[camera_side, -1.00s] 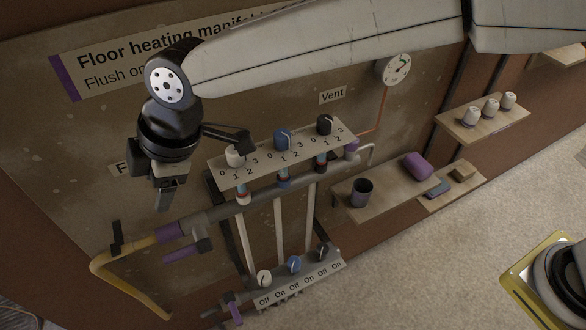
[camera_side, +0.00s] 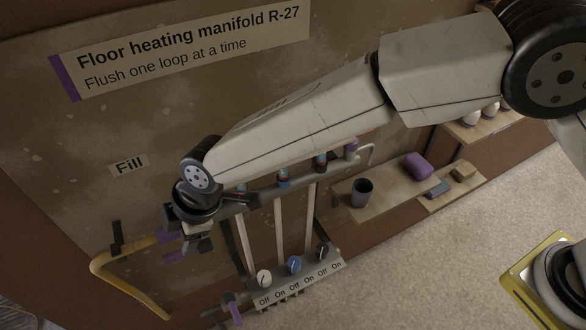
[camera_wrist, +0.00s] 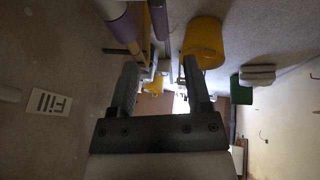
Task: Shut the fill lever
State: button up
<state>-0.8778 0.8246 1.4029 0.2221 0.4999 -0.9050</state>
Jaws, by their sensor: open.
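The fill lever (camera_side: 173,257) has a purple handle below the grey pipe, at the lower left of the side view. My gripper partly hides it. The pipe's purple band (camera_side: 167,236) is just above, beside the yellow hose (camera_side: 125,251). My gripper (camera_side: 198,246) is at the pipe, directly right of the lever handle in the picture; I cannot tell whether they touch. In the wrist view, my gripper (camera_wrist: 159,66) has its fingers apart. The banded pipe (camera_wrist: 122,26) passes at upper left. I cannot tell from this view whether the handle lies between the fingers.
The Fill label (camera_side: 128,165) is on the wall above the pipe. The lower dial panel (camera_side: 300,281) is to the right of my gripper. A dark cup (camera_side: 361,192) stands on a shelf farther right. The wrist view shows a yellow bucket (camera_wrist: 203,42) beyond the right finger.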

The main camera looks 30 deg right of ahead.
aim_at(176, 253)
jog(key=shift+x, duration=3.75)
grip_shut()
